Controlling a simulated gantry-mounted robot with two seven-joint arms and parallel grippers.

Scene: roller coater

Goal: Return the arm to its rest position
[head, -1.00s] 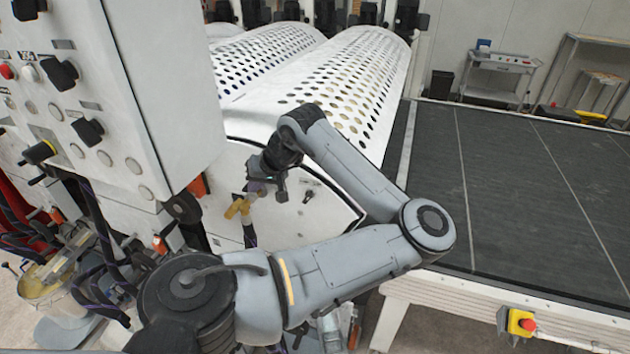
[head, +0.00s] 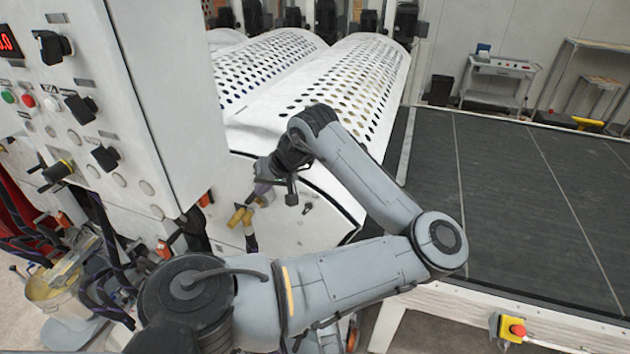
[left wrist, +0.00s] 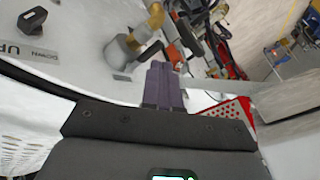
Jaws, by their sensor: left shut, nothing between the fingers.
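My left arm reaches across the head view and folds back at its elbow. My left gripper (head: 262,189) hangs in front of the white end panel (head: 322,205) of the coater, close to a brass-coloured valve (head: 240,215). In the left wrist view the two purple fingers (left wrist: 161,68) lie together, shut and empty. The valve (left wrist: 156,16) shows just beyond them in that view; I cannot tell the exact gap. My right gripper is in neither view.
A control cabinet (head: 180,120) with knobs and buttons stands at the left. Perforated white covers (head: 345,75) lie behind the arm. A dark conveyor belt (head: 530,190) is at the right, with a red stop button (head: 517,330) on its front. A bucket (head: 55,290) stands lower left.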

